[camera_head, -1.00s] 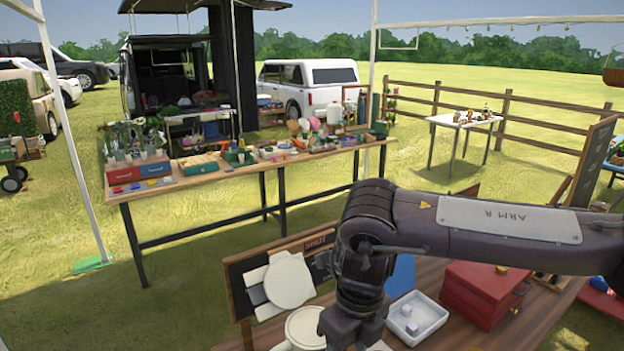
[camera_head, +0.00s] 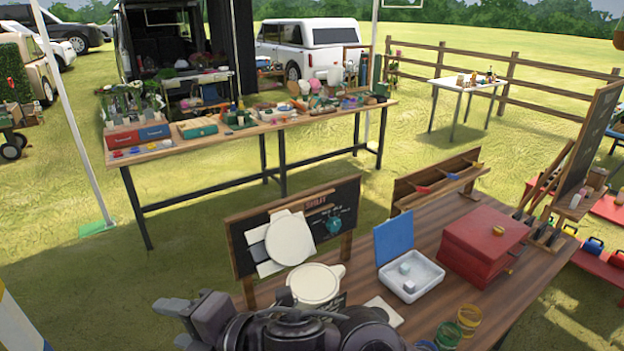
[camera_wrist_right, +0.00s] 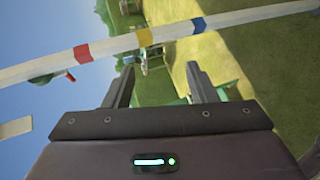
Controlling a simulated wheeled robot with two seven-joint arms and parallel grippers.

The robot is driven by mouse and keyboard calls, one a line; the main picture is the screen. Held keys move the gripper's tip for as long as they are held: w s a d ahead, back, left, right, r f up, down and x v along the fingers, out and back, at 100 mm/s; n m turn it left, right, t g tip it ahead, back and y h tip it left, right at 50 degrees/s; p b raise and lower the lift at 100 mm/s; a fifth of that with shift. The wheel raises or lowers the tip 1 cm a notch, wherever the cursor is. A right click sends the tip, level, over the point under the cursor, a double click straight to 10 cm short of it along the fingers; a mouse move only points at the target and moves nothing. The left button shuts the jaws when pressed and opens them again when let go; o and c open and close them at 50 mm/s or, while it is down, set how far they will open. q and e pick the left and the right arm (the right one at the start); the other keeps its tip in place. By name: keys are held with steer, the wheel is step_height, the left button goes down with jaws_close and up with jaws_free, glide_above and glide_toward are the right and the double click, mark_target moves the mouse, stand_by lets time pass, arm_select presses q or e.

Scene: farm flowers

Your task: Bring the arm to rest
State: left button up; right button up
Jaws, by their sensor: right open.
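My right arm is folded low at the bottom edge of the head view, in front of the near wooden table (camera_head: 420,262). My right gripper (camera_head: 190,318) is at the left end of the folded arm, partly cut off by the edge of the picture. In the right wrist view, the two dark fingers of my right gripper (camera_wrist_right: 160,76) stand apart with nothing between them. A striped pole (camera_wrist_right: 145,40) crosses the view beyond the fingers. My left gripper is not in view.
On the near table are a chalkboard (camera_head: 335,222), a white tray (camera_head: 412,287) with small pale blocks, a red box (camera_head: 484,246) and a wooden rack (camera_head: 438,178). Grass lies open left of the table.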

steer(key=w+d+f+m+t+h, duration=0.1)
steer(key=w+d+f+m+h, duration=0.15)
steer(key=d+m, duration=0.4)
steer(key=w+d+f+m+t+h, duration=0.1)
steer(key=d+f+m+t+h, duration=0.2)
steer(key=d+m, duration=0.35)
steer(key=w+d+f+m+h, duration=0.2)
steer(key=d+f+m+h, duration=0.15)
steer(key=d+m, duration=0.3)
steer(key=s+d+f+m+g+h, duration=0.25)
steer(key=s+d+f+m, duration=0.35)
steer(key=d, duration=0.3)
steer(key=s+d+f+m+g+h, duration=0.2)
steer(key=s+d+f+m+g, duration=0.2)
steer(key=s+d+f, duration=0.45)
step_height(320, 180, down, 31)
steer(key=b, duration=0.5)
steer(key=s+d+f+g+b, duration=0.1)
steer(key=s+d+f+b, duration=0.1)
steer(key=s+f, duration=0.8)
steer(key=s+d+f+n+g+b, duration=0.1)
steer(key=s+d+f+b, duration=0.1)
steer(key=s+f, duration=0.7)
step_height(320, 180, down, 5)
steer(key=shift+s+d+b, duration=0.15)
steer(key=shift+s+b, duration=0.2)
